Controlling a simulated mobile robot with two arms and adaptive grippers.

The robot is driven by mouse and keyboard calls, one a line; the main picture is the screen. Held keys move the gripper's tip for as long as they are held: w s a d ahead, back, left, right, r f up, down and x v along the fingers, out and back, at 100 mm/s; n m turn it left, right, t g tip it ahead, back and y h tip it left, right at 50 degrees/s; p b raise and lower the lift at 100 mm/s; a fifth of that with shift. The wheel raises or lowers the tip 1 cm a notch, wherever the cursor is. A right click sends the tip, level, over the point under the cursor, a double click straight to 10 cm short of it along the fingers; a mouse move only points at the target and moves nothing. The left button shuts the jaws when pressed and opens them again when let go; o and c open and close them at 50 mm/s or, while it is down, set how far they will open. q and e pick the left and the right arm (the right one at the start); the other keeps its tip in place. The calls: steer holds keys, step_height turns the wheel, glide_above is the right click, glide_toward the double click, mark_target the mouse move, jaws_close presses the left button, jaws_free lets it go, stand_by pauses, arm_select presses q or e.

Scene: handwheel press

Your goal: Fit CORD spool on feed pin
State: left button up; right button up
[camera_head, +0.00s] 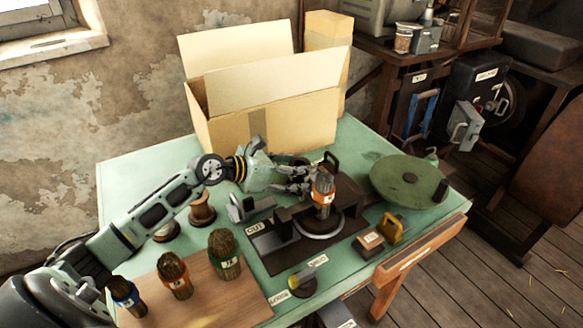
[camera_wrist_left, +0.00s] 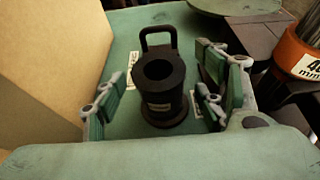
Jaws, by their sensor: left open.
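My left gripper (camera_head: 297,178) reaches in over the press at the middle of the green table. In the left wrist view its fingers (camera_wrist_left: 163,88) are spread, with a black hollow cylinder (camera_wrist_left: 160,112) with a loop handle between or below them; I cannot tell if they touch it. The handle of this cylinder (camera_head: 330,160) shows behind the gripper in the head view. A brown wound spool (camera_head: 202,212) stands left of the press, partly behind my arm, with another spool (camera_head: 167,233) beside it. I cannot read which is CORD. I cannot make out the feed pin. My right gripper is not in view.
A brush with an orange band (camera_head: 323,190) stands upright at the press; it also shows in the left wrist view (camera_wrist_left: 302,55). Several brushes stand on a wooden board (camera_head: 205,293). An open cardboard box (camera_head: 275,130) is behind. A round green plate (camera_head: 408,180) lies right.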

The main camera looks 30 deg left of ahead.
arm_select(q)
steer(key=v, duration=1.2)
steer(key=shift+s, duration=0.1)
step_height(320, 180, up, 8)
steer(key=p, duration=0.7)
